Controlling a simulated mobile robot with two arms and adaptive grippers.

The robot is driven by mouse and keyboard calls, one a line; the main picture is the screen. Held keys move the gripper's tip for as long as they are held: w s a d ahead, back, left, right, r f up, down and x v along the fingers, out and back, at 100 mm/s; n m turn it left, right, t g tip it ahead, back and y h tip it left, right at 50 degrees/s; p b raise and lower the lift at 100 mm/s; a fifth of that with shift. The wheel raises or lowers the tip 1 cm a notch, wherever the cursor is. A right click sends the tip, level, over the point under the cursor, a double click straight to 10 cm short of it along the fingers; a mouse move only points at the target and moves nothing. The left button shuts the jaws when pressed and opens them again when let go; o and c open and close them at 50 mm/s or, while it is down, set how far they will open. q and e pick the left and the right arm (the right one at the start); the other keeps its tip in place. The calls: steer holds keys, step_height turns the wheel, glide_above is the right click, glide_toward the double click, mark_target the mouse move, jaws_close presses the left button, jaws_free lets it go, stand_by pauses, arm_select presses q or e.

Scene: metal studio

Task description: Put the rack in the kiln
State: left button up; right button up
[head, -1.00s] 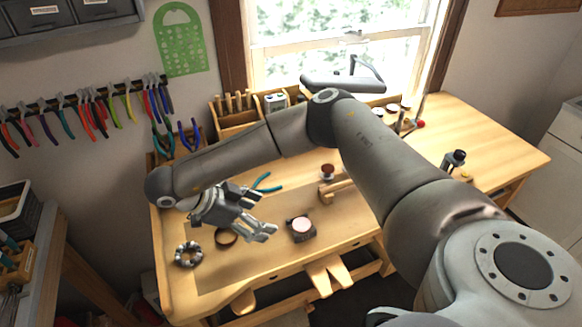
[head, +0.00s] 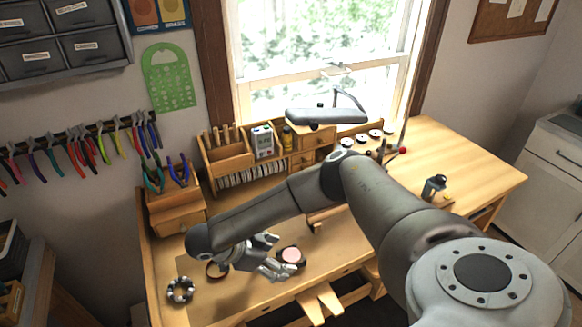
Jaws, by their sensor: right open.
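My right gripper (head: 277,255) is open above the front left of the wooden bench, its fingers pointing right. Its fingertips appear close to a dark, squarish block with a pale pink round top (head: 291,255); I cannot tell whether they touch. Nothing shows between the fingers. I cannot make out a rack or a kiln for certain in this view. My right arm covers the middle of the bench and may hide things there. My left gripper is not in view.
A wooden organizer (head: 222,156) and a lamp (head: 326,117) stand at the back. Bare bench top (head: 462,160) lies at right.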

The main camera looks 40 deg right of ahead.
steer(key=shift+s+d+f, duration=0.15)
steer(key=shift+d+f, duration=0.15)
steer(key=shift+f, duration=0.1)
steer(key=c, duration=1.2)
steer(key=shift+r, duration=0.1)
